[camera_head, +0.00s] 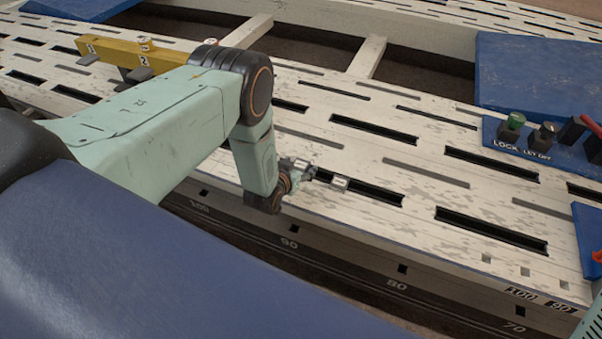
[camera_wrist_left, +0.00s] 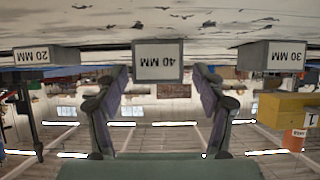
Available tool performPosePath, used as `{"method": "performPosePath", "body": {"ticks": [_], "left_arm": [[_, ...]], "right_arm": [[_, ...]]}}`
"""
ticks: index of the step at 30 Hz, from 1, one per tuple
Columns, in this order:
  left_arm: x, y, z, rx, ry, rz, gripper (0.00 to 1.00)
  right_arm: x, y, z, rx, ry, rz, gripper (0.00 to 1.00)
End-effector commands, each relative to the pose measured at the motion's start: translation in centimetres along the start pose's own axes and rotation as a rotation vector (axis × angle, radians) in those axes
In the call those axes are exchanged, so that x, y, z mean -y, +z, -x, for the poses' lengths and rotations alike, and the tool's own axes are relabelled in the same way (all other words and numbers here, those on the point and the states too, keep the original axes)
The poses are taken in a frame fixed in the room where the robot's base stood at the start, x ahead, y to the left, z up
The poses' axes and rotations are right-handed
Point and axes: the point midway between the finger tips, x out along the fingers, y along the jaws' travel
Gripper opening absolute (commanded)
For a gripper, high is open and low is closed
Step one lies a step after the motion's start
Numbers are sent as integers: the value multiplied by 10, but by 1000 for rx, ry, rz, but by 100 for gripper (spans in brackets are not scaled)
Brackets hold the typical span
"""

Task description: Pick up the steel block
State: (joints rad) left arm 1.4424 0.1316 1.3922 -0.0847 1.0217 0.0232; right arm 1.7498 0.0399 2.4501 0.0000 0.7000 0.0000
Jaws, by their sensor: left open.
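In the left wrist view, which is upside down, a block labelled 40 MM (camera_wrist_left: 158,61) is centred between my open left fingers (camera_wrist_left: 162,80). I cannot tell whether the fingertips reach past its sides. A block labelled 20 MM (camera_wrist_left: 36,57) is at the left and one labelled 30 MM (camera_wrist_left: 280,56) at the right. My right gripper is not in view.
A yellow bar (camera_head: 110,55) with numbered tags lies at the back left. A blue panel (camera_head: 500,140) with knobs marked LOCK and LET OFF is at the right. A blue pad (camera_head: 540,75) is behind it. The bench (camera_head: 430,170) between is mostly bare, with long slots.

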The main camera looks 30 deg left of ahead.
Motion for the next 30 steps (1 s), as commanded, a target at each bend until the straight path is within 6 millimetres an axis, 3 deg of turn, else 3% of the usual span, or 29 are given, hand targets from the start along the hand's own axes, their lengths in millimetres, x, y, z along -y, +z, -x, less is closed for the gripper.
{"method": "performPosePath", "body": {"ticks": [3,12,30], "left_arm": [[-1,1,-10,0,0,0,70],[-3,-1,-12,1,0,1,68],[-3,-1,-12,0,0,1,17]], "right_arm": [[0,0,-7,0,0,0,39],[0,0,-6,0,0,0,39],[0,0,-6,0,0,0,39]]}}
